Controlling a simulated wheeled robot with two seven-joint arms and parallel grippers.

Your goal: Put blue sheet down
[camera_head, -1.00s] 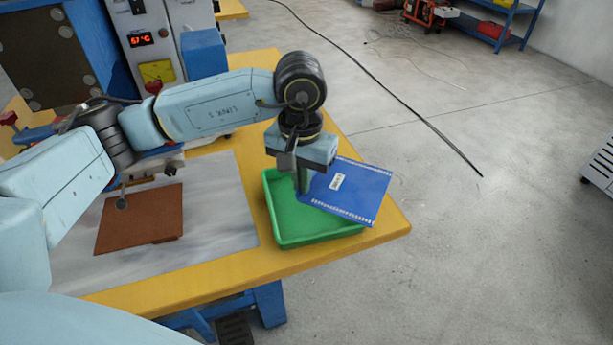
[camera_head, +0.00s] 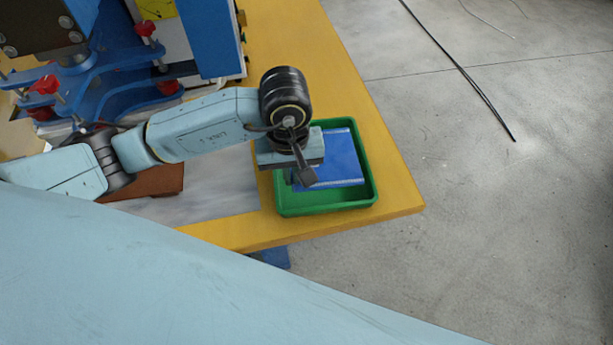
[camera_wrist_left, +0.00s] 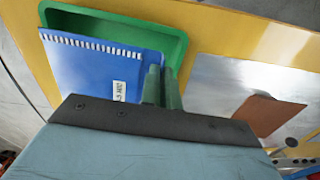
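The blue sheet (camera_head: 338,165) is low inside the green tray (camera_head: 370,194), within its rim. Its left part is hidden under my left gripper (camera_head: 293,180). In the left wrist view the sheet (camera_wrist_left: 95,70) shows a row of white marks along one edge and a white label. The green fingers of my left gripper (camera_wrist_left: 162,88) are close together at the sheet's edge, and the sheet appears to be held between them. I cannot see clearly whether its underside rests on the tray floor. My right gripper is not in view.
The yellow table (camera_head: 400,200) carries the tray near its right corner. A grey metal plate (camera_head: 215,190) with a brown sheet (camera_head: 155,182) lies left of the tray. The blue machine with red knobs (camera_head: 110,75) stands behind at left. Open floor is to the right.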

